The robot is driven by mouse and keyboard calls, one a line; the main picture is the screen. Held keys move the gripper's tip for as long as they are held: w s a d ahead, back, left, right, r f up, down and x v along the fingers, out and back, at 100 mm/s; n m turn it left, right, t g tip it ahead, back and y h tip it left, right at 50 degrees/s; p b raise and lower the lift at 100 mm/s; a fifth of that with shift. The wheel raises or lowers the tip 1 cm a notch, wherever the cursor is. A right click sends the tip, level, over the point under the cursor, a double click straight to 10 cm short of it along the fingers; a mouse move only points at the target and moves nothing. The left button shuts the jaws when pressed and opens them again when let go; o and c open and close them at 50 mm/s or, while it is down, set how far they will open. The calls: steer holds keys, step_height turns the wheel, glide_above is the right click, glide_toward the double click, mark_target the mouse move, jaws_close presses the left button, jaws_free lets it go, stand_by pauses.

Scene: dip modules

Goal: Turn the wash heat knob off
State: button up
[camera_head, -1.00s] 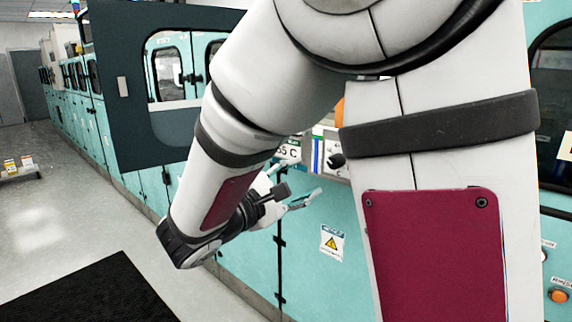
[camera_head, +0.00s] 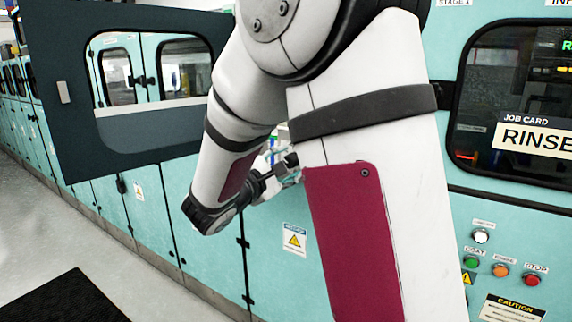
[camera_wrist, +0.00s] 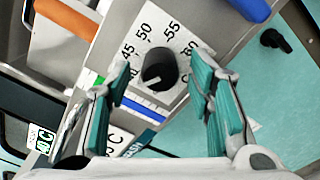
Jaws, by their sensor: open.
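The wash heat knob, a black round knob (camera_wrist: 160,68), sits on a white dial plate (camera_wrist: 145,25) marked 45, 50, 55 and 60 in the wrist view. A light pointer mark shows on its lower side; its exact setting is hard to read. My gripper (camera_wrist: 161,65) is open, with one teal-padded finger on each side of the knob in the picture. Neither finger visibly touches it; the depth gap is unclear. In the head view my gripper (camera_head: 284,168) is partly behind my arm, and the knob is hidden.
An orange bar (camera_wrist: 65,35) and a blue bar (camera_wrist: 250,8) flank the dial. Another black knob (camera_wrist: 274,40) is on the teal panel. In the head view, a dark windowed door (camera_head: 75,110) stands left, and several buttons (camera_head: 500,270) are at right.

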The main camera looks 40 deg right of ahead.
jaws_close()
steer(key=shift+n, duration=0.3)
steer(key=n+p, duration=0.5)
steer(key=n, duration=0.1)
steer(key=shift+s, duration=0.15)
steer(key=n+p, duration=0.4)
steer(key=n, duration=0.1)
steer(key=shift+f+n, duration=0.1)
steer(key=shift+n, duration=0.2)
stand_by(0.3)
jaws_free()
